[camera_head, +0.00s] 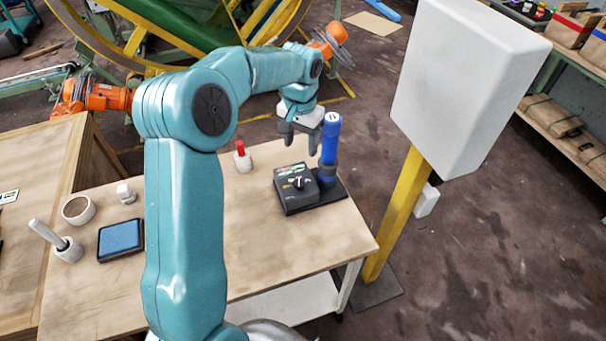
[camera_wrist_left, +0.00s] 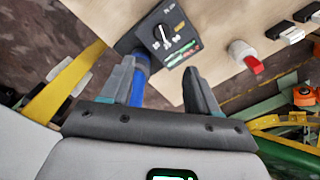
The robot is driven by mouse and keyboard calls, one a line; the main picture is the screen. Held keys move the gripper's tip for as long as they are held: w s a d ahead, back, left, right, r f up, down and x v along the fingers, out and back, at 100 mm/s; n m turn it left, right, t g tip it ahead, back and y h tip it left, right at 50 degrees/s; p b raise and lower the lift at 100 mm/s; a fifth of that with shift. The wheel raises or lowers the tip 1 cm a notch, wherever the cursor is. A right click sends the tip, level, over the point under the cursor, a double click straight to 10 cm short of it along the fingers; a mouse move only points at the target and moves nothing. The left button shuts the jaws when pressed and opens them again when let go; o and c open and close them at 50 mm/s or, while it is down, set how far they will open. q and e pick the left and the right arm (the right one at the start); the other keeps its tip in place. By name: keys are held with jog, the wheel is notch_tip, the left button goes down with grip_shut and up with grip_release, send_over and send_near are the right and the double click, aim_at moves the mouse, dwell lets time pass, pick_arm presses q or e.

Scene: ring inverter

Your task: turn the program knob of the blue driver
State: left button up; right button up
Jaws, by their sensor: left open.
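The blue driver (camera_head: 329,138) stands upright on a black base (camera_head: 325,192) near the table's right corner. Beside it is a dark control box (camera_head: 290,198) with a black knob (camera_head: 299,183) bearing a white pointer. In the left wrist view the knob (camera_wrist_left: 165,36) lies beyond the fingertips, on the box (camera_wrist_left: 177,55). My left gripper (camera_head: 301,138) is open, above and behind the box and just left of the driver. In the left wrist view my left gripper (camera_wrist_left: 160,72) is apart from the knob, and its left finger partly hides the driver (camera_wrist_left: 138,85). My right gripper is not in view.
A red-topped white holder (camera_head: 243,157) stands behind the box to the left. A blue pad (camera_head: 121,239) and small white cups lie farther left. A yellow post (camera_head: 398,210) carrying a white cabinet (camera_head: 460,80) stands close to the table's right edge.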

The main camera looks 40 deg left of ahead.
aim_at(299, 182)
pick_arm(q)
jog(key=f, duration=0.4)
jog(key=f+p, duration=0.1)
jog(key=f, duration=0.4)
jog(key=s+f+p, duration=0.1)
jog(key=f, duration=0.3)
jog(key=shift+a+f, duration=0.2)
jog(key=shift+w+f, duration=0.1)
jog(key=shift+f, duration=0.1)
jog(key=shift+w+d+f, duration=0.1)
jog(key=shift+w+f, duration=0.05)
jog(key=c, duration=0.9)
jog(key=shift+c, duration=0.7)
